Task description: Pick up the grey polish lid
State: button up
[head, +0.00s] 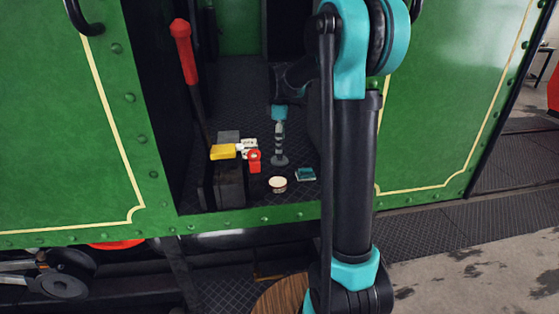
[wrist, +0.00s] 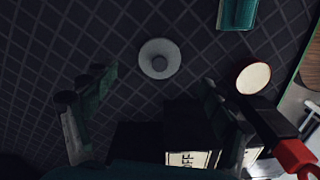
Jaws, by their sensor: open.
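The grey polish lid (wrist: 159,58) is a round grey disc with a small raised knob, lying on the dark ridged floor in the wrist view. My gripper (wrist: 157,82) is open, its two fingers apart on either side of the picture. The lid shows between and a little beyond the fingertips, with nothing held. In the head view my gripper (head: 279,148) points down over the cab floor. A grey disc, the lid (head: 280,162), shows just under it. The remaining height gap is hard to judge.
A cream-topped round tin (head: 278,184) and a teal block (head: 305,174) lie nearby. A red object (head: 254,160), a yellow piece (head: 222,151) and a dark box (head: 228,187) stand left. A red-handled lever (head: 181,40) rises beside them. Green panels flank the doorway.

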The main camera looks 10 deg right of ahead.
aim_at(280, 156)
jog(key=shift+f, duration=2.65)
jog(key=shift+c, duration=0.4)
jog(key=c, duration=0.9)
